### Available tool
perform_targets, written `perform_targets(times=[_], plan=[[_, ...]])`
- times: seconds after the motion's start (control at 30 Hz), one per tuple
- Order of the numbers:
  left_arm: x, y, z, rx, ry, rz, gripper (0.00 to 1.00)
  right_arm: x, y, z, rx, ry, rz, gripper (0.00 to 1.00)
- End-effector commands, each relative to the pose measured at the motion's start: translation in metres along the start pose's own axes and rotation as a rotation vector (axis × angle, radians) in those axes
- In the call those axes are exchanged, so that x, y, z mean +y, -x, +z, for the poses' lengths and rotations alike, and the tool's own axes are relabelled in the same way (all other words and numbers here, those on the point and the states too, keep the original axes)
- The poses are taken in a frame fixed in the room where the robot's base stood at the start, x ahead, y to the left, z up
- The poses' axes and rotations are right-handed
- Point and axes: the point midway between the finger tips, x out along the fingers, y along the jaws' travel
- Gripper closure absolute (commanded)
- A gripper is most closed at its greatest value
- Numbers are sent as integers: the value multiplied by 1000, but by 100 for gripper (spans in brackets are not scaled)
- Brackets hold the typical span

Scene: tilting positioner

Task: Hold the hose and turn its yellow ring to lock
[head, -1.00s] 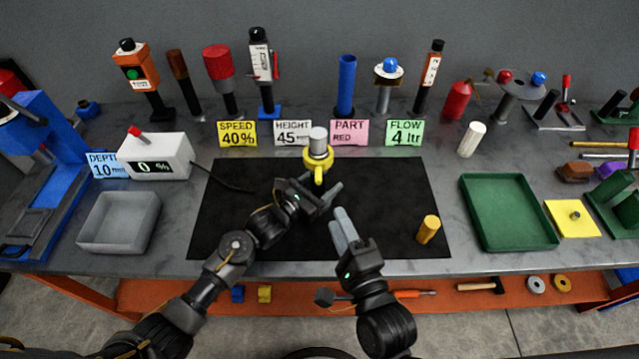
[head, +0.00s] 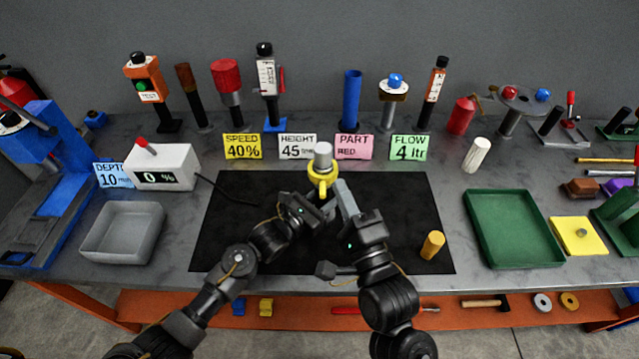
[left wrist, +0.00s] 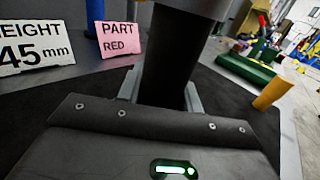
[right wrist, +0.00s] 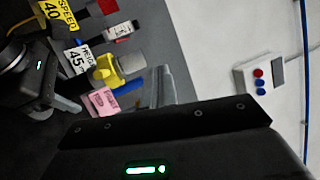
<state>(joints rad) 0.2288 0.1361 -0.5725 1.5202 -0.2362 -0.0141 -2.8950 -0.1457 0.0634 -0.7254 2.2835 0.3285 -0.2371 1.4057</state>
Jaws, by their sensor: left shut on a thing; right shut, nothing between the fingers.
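The yellow ring (head: 316,185) sits near the top of the upright hose, under a grey cylindrical end (head: 323,153), at the back middle of the black mat. The ring also shows in the right wrist view (right wrist: 103,72). In the left wrist view the black hose (left wrist: 168,60) stands between my left fingers. My left gripper (head: 326,205) is shut on the hose below the ring. My right gripper (head: 343,188) is shut and empty, its fingertips close to the right of the ring. I cannot tell whether they touch it.
A yellow cylinder (head: 432,245) stands on the mat (head: 400,215) at the right. A green tray (head: 513,262) lies right of the mat, a grey bin (head: 123,258) left of it. Sign cards, such as the pink one (head: 354,147), stand behind the ring.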

Motion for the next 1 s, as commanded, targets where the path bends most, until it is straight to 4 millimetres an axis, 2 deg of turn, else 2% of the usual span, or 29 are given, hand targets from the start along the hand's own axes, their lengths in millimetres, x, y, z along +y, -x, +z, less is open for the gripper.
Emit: perform_targets(times=[0.03,0.2,0.33,0.5,0.63,0.77,0.9,1.0], plan=[[0,0,0,0,0,-1,100,-22,-19,2,-27,28,-66,100],[0,0,0,0,0,-1,100,-87,-68,29,-158,139,-255,100],[0,0,0,0,0,-1,100,-133,-91,66,-294,253,-397,100],[0,0,0,0,0,-1,100,-180,-104,122,-497,433,-574,100],[0,0,0,0,0,0,100,-202,-103,165,-665,596,-690,100],[0,0,0,0,0,0,100,-208,-97,203,-842,782,-783,100],[0,0,0,0,0,0,100,-197,-92,229,-1039,1007,-840,100],[0,0,0,0,0,0,100,-181,-93,236,-1184,1182,-846,100]])
